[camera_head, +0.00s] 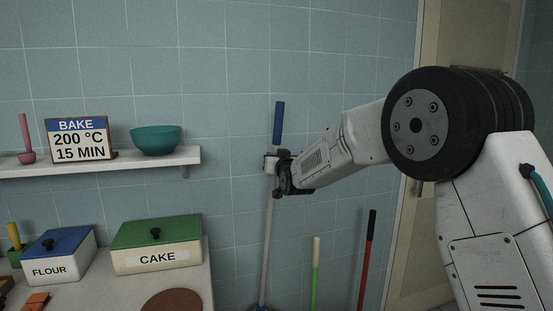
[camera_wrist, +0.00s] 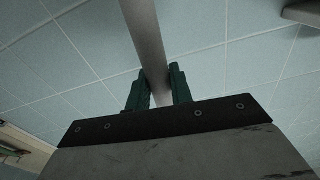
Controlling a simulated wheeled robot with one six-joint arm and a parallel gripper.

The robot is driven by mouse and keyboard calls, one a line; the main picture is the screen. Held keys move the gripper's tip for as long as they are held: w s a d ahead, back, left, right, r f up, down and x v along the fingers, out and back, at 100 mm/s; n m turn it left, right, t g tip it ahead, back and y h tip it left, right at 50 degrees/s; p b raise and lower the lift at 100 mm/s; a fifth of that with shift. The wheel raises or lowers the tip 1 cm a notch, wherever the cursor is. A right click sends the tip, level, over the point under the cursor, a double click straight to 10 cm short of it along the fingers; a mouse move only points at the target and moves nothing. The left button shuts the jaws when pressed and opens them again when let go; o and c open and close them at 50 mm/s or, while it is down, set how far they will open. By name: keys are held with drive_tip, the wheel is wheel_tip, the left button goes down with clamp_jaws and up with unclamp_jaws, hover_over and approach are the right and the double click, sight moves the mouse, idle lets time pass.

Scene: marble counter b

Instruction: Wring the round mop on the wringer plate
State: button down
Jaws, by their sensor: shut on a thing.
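My gripper (camera_head: 274,165) is shut on a long grey pole with a blue top grip, the mop handle (camera_head: 268,230). It holds the handle just below the blue grip, and the handle stands nearly upright, leaning slightly. In the wrist view the handle (camera_wrist: 145,35) runs between the two dark green fingers of my gripper (camera_wrist: 158,90). A small blue part at the lower end of the pole shows at the bottom edge of the head view; most of the mop head is cut off. The wringer plate is not visible in either view.
A counter (camera_head: 190,290) with a flour box (camera_head: 58,262), a cake box (camera_head: 157,258) and a brown round board (camera_head: 172,301) stands left of the handle. A shelf (camera_head: 100,163) hangs above it.

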idle(0.3)
drive_tip(key=shift+f, duration=4.8)
drive_tip(key=shift+f, duration=2.8)
drive_tip(key=shift+s+f, duration=0.1)
drive_tip(key=shift+f, duration=0.05)
